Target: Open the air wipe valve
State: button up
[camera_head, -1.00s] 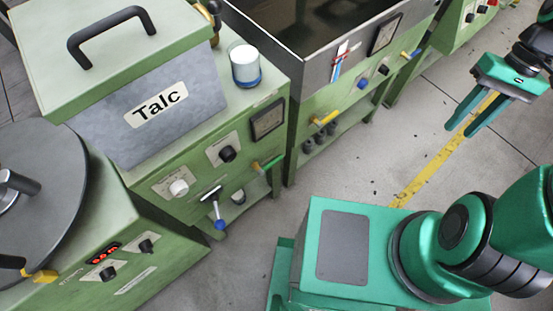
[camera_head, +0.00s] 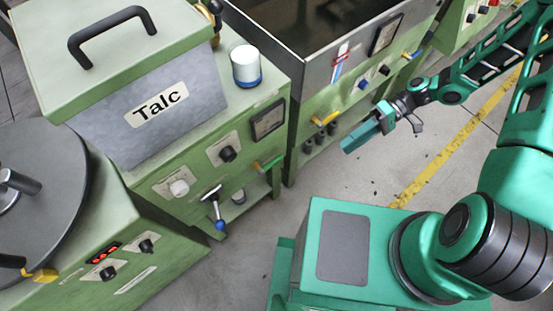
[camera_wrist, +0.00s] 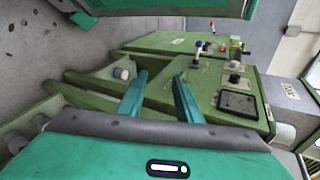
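I cannot tell which handle is the air wipe valve. The Talc machine's front has a valve with a blue-tipped handle (camera_head: 217,212) and a yellow-and-green-handled valve (camera_head: 267,165). My gripper (camera_head: 347,145) hangs in the air in front of the tank machine, touching nothing visible. In the wrist view my gripper (camera_wrist: 160,80) has its two fingers apart and empty, facing the Talc machine. The blue-tipped handle shows beyond the fingers there (camera_wrist: 198,47).
The Talc box (camera_head: 150,115) and a white cup (camera_head: 245,66) stand on the green machine. A gauge (camera_head: 268,119) and black knob (camera_head: 228,154) are on its front. A round dark disc (camera_head: 50,210) is at left. Floor with a yellow line (camera_head: 440,160) is open.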

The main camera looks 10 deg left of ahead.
aim_at(275, 161)
jog(key=s+a+f+y, duration=0.1)
jog(key=s+a+y, duration=0.1)
jog(key=a, duration=0.5)
jog(key=s+a+f+y, duration=0.2)
jog(key=s+a, duration=0.1)
jog(key=a, duration=0.5)
jog(key=s+a+f+n+y, duration=0.1)
jog(key=s+a+y, duration=0.2)
jog(key=a, duration=0.4)
jog(key=shift+s+a+f+g, duration=0.15)
jog(key=shift+a+f+g, duration=0.05)
jog(key=shift+a+g, duration=0.1)
jog(key=shift+d, duration=0.1)
jog(key=shift+c, duration=0.4)
grip_shut()
